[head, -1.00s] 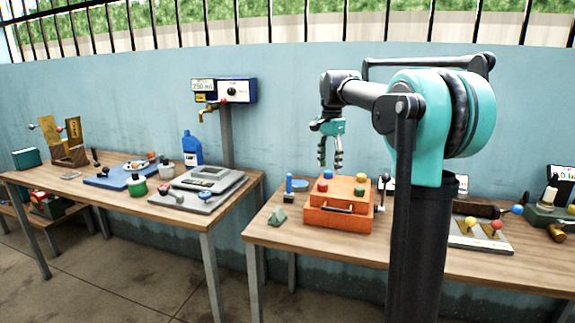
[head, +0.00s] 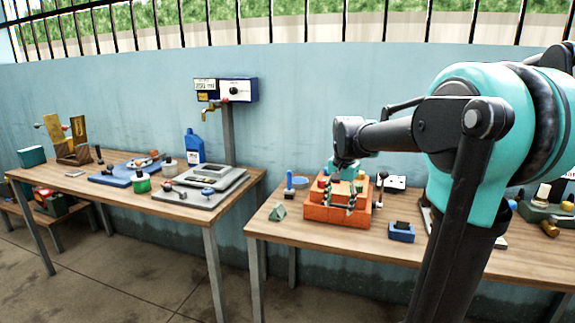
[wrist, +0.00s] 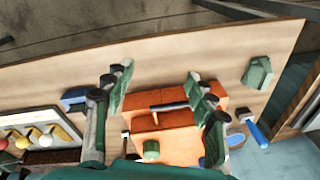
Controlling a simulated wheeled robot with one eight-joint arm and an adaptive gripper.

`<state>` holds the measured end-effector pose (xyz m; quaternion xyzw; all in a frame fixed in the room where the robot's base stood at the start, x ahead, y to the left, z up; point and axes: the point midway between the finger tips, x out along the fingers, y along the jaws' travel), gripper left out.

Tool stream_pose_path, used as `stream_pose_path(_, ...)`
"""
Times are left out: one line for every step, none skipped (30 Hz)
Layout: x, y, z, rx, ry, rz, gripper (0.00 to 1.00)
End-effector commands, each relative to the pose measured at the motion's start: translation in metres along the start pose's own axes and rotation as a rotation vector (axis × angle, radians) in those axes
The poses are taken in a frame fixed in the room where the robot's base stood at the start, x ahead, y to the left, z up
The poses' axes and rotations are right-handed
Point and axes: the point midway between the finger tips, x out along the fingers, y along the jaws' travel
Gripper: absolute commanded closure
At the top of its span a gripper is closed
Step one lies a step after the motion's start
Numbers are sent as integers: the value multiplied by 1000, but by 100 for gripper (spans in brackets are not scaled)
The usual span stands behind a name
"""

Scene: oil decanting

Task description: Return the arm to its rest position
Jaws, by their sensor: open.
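My gripper (head: 338,207) is in the head view, pointing down over the orange stepped box (head: 318,214) on the right table. Its two fingers are spread, with nothing held between them. In the wrist view my gripper (wrist: 160,78) shows its open fingers on either side of the box (wrist: 177,145). A black bar (wrist: 169,107) on the box lies between the fingers in that view. I cannot tell whether the fingers touch the box. My arm reaches in from the right and hides part of the right table.
A small blue block (head: 401,232) sits right of the box, and a green wedge (head: 277,212) sits left of it. A blue bottle (head: 194,147) and a grey scale (head: 205,184) stand on the left table. A gap separates the two tables.

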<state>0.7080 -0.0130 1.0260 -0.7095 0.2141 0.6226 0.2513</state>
Motion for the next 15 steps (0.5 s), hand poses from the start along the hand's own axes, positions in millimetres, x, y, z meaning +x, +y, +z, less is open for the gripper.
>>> stream_pose_path(16, 16, 14, -50, 14, -11, 44)
stream_pose_path(26, 25, 22, -88, 26, -19, 44)
stream_pose_path(41, 39, 35, -143, 42, -30, 44)
stream_pose_path(52, 51, 45, -188, 57, -38, 44)
stream_pose_path(65, 63, 57, -235, 71, -45, 44)
stream_pose_path(80, 80, 72, -297, 93, -54, 44)
stream_pose_path(92, 91, 84, -341, 108, -59, 44)
stream_pose_path(102, 102, 95, -384, 124, -64, 44)
stream_pose_path(115, 116, 109, -438, 143, -68, 44)
stream_pose_path(124, 125, 119, -473, 156, -71, 44)
stream_pose_path(131, 134, 128, -507, 168, -72, 44)
stream_pose_path(140, 144, 139, -547, 184, -74, 44)
stream_pose_path(146, 151, 146, -573, 193, -74, 44)
stream_pose_path(151, 157, 152, -595, 202, -75, 44)
stream_pose_path(156, 163, 159, -620, 212, -75, 44)
